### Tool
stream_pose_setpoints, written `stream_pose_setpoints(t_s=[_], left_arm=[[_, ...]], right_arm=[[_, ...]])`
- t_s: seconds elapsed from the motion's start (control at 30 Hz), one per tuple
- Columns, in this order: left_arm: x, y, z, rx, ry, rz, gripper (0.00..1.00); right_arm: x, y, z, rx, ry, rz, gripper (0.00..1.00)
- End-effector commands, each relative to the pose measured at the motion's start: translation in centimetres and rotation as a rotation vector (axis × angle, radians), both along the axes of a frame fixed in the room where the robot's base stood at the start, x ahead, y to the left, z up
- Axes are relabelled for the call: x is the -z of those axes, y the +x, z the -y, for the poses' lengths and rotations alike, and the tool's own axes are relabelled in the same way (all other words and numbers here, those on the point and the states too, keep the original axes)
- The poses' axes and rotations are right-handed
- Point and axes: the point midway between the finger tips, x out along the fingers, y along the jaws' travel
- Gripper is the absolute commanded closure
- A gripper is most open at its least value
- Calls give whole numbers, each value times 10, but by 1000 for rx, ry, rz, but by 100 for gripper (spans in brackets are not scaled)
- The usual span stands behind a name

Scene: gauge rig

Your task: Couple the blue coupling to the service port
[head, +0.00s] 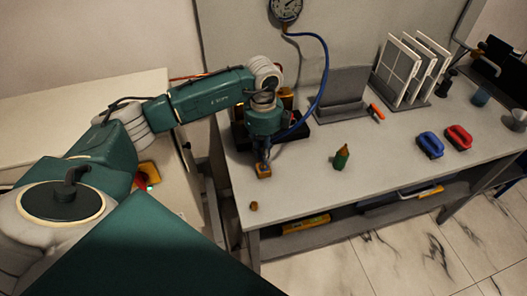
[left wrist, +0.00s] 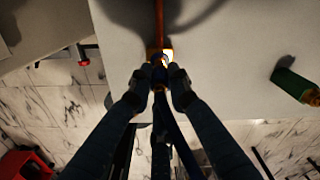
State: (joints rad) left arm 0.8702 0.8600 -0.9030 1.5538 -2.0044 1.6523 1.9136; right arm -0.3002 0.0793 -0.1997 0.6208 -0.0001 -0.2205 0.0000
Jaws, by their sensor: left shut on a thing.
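My left gripper (head: 262,155) points down over the near left part of the bench. In the left wrist view its fingertips (left wrist: 159,78) are shut on the blue coupling (left wrist: 158,70), which is mostly hidden between them. A blue hose (head: 323,75) runs from the round gauge (head: 286,9) down to the gripper. A yellow-orange fitting (head: 263,171), apparently the service port, is right below the fingertips; it also shows just beyond them in the left wrist view (left wrist: 152,53). I cannot tell whether coupling and fitting touch. My right gripper is out of view.
A small orange-brown piece (head: 253,206) lies near the bench's front left corner. Blue (head: 430,145) and red (head: 458,137) handled items and a rack of white panels (head: 405,70) are farther right.

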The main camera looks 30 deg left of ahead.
Motion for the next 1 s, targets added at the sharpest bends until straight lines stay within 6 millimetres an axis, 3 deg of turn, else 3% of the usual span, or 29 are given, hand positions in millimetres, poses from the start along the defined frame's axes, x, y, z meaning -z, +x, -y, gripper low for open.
stream_pose_setpoints(t_s=[1.0], left_arm=[[6,0,0,0,0,0,100]], right_arm=[[3,0,0,-1,0,0,38]])
